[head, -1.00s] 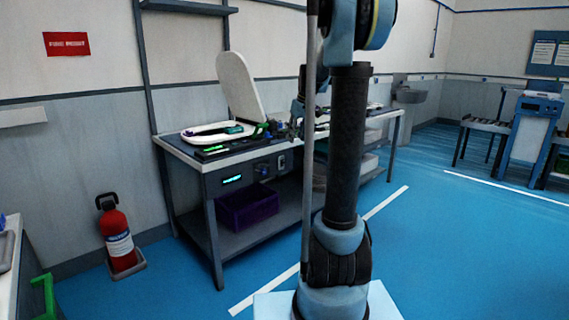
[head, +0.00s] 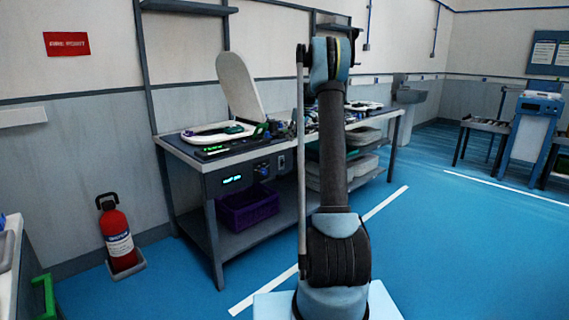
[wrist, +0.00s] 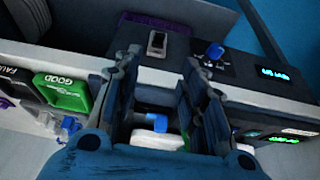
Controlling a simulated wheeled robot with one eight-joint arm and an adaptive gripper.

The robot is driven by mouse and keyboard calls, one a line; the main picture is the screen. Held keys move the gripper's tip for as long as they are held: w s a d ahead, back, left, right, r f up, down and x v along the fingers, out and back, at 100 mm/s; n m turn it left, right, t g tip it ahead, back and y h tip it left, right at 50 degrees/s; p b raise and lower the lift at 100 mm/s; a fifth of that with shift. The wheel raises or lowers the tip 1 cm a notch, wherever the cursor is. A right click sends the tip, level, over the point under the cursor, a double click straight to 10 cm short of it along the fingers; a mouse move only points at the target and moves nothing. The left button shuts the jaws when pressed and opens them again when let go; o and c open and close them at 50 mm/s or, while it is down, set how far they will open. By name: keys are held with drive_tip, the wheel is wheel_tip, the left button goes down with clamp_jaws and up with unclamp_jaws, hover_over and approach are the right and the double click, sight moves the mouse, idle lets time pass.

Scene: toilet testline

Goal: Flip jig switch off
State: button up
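The jig's front panel shows in the wrist view, with a small rocker switch (wrist: 157,42) in a dark plate with a lighter face. The switch also shows small on the bench front in the head view (head: 281,161). My gripper (wrist: 163,62) is open and empty, its two fingers pointing toward the panel, the switch seen just beyond and between the tips. The fingers look apart from the switch, but the exact distance cannot be told. Which way the rocker is tipped is too small to tell. In the head view my arm hides the gripper.
The bench (head: 190,152) carries a raised white lid (head: 238,85); a purple bin (head: 250,206) is below. A fire extinguisher (head: 116,235) stands left.

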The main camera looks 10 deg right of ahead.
drive_tip(key=x, duration=1.7)
drive_tip(key=shift+w+f, duration=0.1)
